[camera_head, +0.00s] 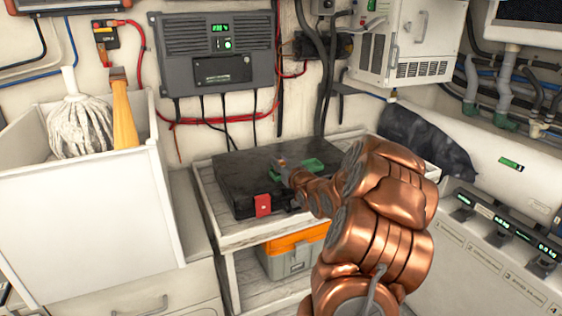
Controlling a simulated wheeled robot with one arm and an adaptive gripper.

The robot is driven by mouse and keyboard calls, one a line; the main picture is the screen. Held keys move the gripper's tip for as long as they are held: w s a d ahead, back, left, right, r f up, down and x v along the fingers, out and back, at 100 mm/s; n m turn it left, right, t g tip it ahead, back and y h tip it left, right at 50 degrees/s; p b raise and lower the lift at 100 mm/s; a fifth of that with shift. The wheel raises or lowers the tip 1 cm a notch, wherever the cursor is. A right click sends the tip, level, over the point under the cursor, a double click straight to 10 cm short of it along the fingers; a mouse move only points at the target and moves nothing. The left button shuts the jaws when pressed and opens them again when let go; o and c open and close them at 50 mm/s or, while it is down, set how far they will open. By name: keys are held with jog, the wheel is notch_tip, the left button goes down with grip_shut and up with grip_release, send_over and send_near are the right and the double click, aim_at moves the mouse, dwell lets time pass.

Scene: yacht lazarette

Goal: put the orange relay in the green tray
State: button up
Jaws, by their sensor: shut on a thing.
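The green tray (312,166) is small and lies on top of the black case, partly hidden by my arm. My gripper (283,166) is over the case at the tray's left side. It is shut on the orange relay (281,161), of which only a small bit shows at the fingertips. The relay appears at or just left of the tray's left edge. I cannot tell whether it is above the tray or touching it.
The black case (242,172) with a red latch rests on a white slatted shelf (232,238). An orange and grey toolbox (292,255) sits below. A white bin (85,215) with a mop stands left. A grey charger unit (215,50) hangs behind. A dark bag (425,140) lies right.

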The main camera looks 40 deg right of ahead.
jog(key=shift+f, duration=0.25)
jog(key=o, duration=1)
jog(key=shift+r, duration=0.1)
jog(key=shift+r, duration=0.25)
jog(key=b+v, duration=0.1)
jog(key=v, duration=0.5)
jog(key=b+v, duration=0.1)
jog(key=v, duration=0.5)
jog(key=shift+f+b, duration=0.2)
jog(key=shift+b, duration=0.15)
jog(key=shift+a, duration=0.1)
